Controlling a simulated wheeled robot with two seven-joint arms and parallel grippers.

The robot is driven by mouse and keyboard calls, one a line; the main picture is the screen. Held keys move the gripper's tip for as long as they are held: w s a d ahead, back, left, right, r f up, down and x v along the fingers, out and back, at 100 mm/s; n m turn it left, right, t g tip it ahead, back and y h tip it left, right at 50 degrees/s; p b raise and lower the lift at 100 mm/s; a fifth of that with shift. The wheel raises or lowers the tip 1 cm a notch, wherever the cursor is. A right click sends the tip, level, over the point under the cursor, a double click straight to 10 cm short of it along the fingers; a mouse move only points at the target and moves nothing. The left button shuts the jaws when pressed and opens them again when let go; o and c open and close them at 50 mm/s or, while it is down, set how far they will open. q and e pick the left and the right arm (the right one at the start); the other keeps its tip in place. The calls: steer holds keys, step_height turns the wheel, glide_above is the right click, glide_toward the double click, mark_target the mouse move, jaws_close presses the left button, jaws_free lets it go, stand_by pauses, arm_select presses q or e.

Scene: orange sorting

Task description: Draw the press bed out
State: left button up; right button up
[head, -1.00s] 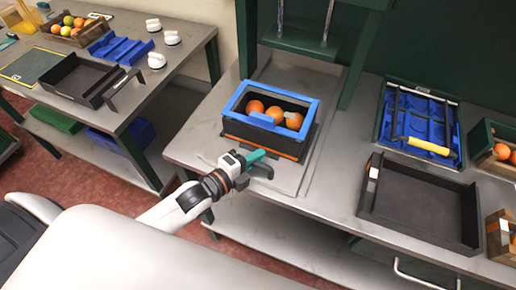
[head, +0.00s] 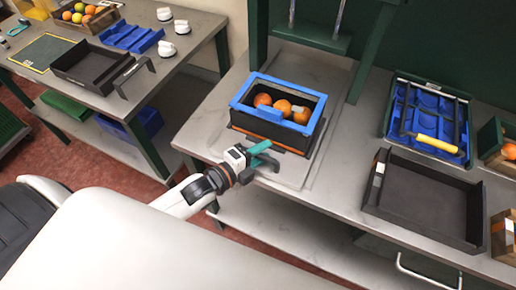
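The press bed (head: 318,162) is a flat grey plate on the bench under the green press frame (head: 366,52). On it sits a dark box with a blue rim (head: 252,103), holding several oranges (head: 282,107). My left gripper (head: 262,154) is at the bed's front edge, in front of the box. A teal finger part and a dark handle-like piece (head: 268,164) show there close together. The finger gap is too small and partly hidden to tell whether it grips. My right gripper is not in view.
A dark empty tray (head: 425,247) lies on the bench at right, with a blue tray (head: 466,137) and a yellow-handled tool (head: 437,144) behind it. Crates stand at the right edge. A side table at left holds trays and white parts (head: 166,48).

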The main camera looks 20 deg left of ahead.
arm_select(q)
steer(key=shift+s+a, duration=0.1)
steer(key=shift+s+a, duration=0.15)
steer(key=shift+s, duration=0.2)
steer(key=b+v, duration=0.3)
steer(key=v, duration=0.8)
